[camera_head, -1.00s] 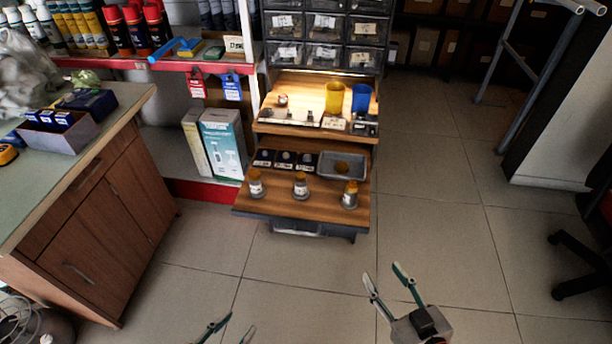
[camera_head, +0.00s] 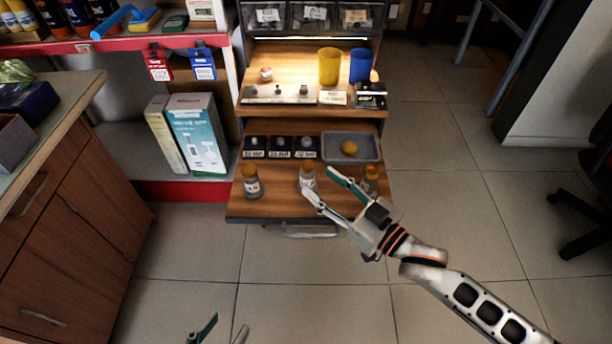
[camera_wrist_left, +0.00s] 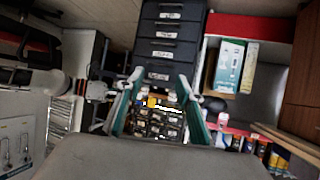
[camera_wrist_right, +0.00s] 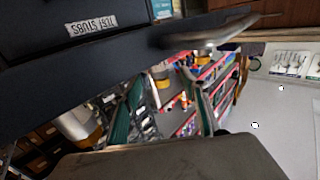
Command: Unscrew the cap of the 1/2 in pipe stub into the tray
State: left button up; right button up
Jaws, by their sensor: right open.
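Three grey pipe stubs with orange-brown caps stand upright on the lower wooden shelf: left (camera_head: 252,184), middle (camera_head: 307,178) and right (camera_head: 371,177). Their size marks are too small to read. The grey tray (camera_head: 327,157) behind them holds an orange-brown piece (camera_head: 349,148). My right gripper (camera_head: 318,182) is open, its fingertips close to the middle stub; contact cannot be told. The right stub is partly hidden behind a finger. In the right wrist view, a stub (camera_wrist_right: 77,125) shows beside the fingers. My left gripper (camera_head: 223,326) is open and empty, low in front of the shelf.
Black labelled boxes (camera_head: 281,147) stand left of the tray. The upper shelf holds a yellow cup (camera_head: 329,66), a blue cup (camera_head: 360,66) and small parts. A wooden cabinet (camera_head: 75,190) stands at the left. The floor in front is clear.

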aim_at(313, 177)
jog(key=shift+w+a+f, duration=0.2)
jog(key=shift+w+a, duration=0.1)
jog(key=shift+w+a+f+b, duration=0.35)
jog(key=shift+w+a+b, duration=0.25)
jog(key=shift+w+a, duration=0.1)
jog(key=x, duration=0.2)
jog(key=shift+w+a+r+b, duration=0.15)
jog(key=shift+w+a+b, duration=0.05)
jog(key=shift+w+b, duration=0.15)
jog(key=shift+r, duration=0.15)
jog(key=c, duration=1.1)
pick_arm(q)
jog(key=shift+w+d+r+n+t, duration=0.3)
jog(key=shift+w+d+r+n, duration=0.1)
jog(key=shift+d+r, duration=0.2)
pick_arm(e)
jog(key=shift+r, duration=0.1)
grip_shut()
